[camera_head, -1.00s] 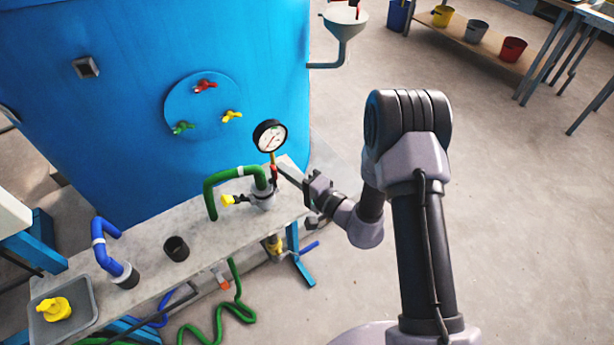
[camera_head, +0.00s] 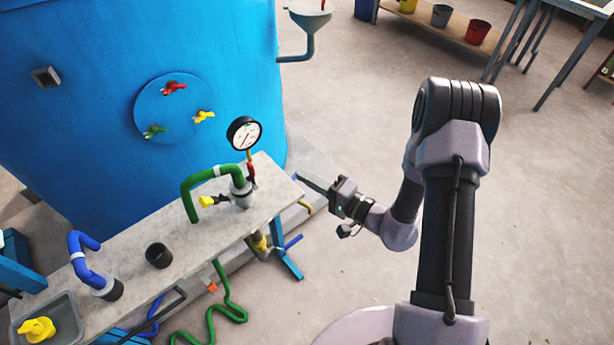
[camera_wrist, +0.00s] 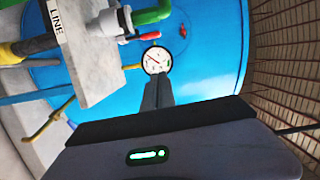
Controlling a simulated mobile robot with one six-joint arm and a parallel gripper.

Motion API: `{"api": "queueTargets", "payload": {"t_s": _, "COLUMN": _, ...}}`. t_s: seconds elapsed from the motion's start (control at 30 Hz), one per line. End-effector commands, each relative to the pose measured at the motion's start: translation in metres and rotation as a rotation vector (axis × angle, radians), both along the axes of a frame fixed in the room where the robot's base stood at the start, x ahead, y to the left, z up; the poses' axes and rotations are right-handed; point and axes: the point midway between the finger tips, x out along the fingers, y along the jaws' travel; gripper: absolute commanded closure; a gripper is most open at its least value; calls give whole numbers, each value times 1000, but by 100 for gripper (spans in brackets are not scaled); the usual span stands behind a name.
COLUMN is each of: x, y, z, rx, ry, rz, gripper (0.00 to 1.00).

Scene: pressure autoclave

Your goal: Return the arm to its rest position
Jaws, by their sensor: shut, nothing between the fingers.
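My gripper (camera_head: 301,180) is shut and empty in the head view. It points left toward the bench end and hangs just off the bench's right edge, apart from the pipe fittings. My arm (camera_head: 447,200) is bent, with the elbow high and the forearm folded down to the gripper. In the wrist view the dark closed fingers (camera_wrist: 158,92) point toward the blue tank, below the pressure gauge (camera_wrist: 157,60) in the picture.
The grey bench (camera_head: 205,232) carries the gauge (camera_head: 244,133), a green hose (camera_head: 205,179), a blue hose (camera_head: 84,257), a black cup (camera_head: 159,255) and a tray (camera_head: 68,318). The blue tank (camera_head: 90,120) stands behind. Open floor lies to the right.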

Motion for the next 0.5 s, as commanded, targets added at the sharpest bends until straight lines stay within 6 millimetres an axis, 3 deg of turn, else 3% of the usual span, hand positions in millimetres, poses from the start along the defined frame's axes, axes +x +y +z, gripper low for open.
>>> {"api": "queueTargets", "payload": {"t_s": 0.27, "x": -1, "y": 3, "z": 5, "rx": 3, "ry": 2, "rz": 16, "gripper": 100}}
{"api": "queueTargets", "payload": {"t_s": 0.37, "x": -13, "y": 24, "z": 41, "rx": 18, "ry": 17, "rz": 143, "gripper": 100}}
{"api": "queueTargets", "payload": {"t_s": 0.43, "x": -40, "y": 49, "z": 84, "rx": 1, "ry": 63, "rz": 319, "gripper": 100}}
{"api": "queueTargets", "payload": {"t_s": 0.5, "x": -84, "y": 71, "z": 121, "rx": -79, "ry": 146, "rz": 510, "gripper": 100}}
